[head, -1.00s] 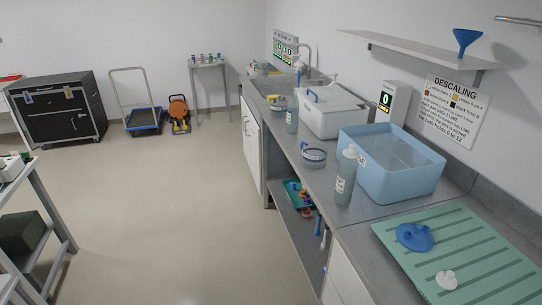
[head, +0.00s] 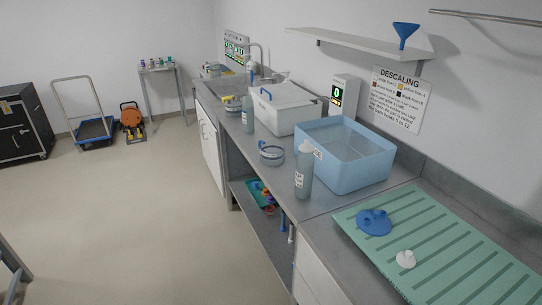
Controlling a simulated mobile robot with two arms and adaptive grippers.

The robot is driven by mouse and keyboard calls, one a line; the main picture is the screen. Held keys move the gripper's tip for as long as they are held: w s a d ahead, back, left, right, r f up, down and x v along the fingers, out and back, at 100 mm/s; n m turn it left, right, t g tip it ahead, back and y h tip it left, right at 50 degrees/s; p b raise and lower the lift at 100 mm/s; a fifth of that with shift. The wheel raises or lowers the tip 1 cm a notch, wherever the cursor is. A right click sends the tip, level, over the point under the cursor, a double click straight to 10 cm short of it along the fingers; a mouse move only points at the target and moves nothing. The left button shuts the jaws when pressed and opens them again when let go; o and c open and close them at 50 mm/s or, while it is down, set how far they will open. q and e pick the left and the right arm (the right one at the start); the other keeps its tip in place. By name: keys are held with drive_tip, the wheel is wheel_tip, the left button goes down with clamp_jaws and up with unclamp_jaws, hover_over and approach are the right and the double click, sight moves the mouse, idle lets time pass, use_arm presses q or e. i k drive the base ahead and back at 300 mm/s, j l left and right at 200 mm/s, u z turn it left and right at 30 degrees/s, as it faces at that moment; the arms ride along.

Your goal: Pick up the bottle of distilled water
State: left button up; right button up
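A grey-blue bottle with a pale cap and a white label (head: 304,178) stands upright on the steel counter (head: 335,198), just left of the blue tub. A second, similar bottle (head: 248,116) stands farther back, beside the white lidded box. The labels are too small to read, so I cannot tell which bottle holds distilled water. Neither of my grippers is in view.
The blue tub (head: 350,172), white box (head: 288,112) and a round clear container (head: 271,155) share the counter. A green ribbed mat (head: 440,252) holds blue and white pieces at the right. A shelf (head: 350,44) overhangs the counter. The floor (head: 130,220) at left is clear.

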sight(247, 103)
drive_tip(key=z, duration=0.45)
drive_tip(key=i+j+z, duration=0.35)
drive_tip(key=j+z, duration=0.2)
drive_tip(key=j, duration=0.2)
drive_tip(key=i+j+z, duration=0.25)
drive_tip(key=j, duration=0.15)
drive_tip(key=k, duration=0.1)
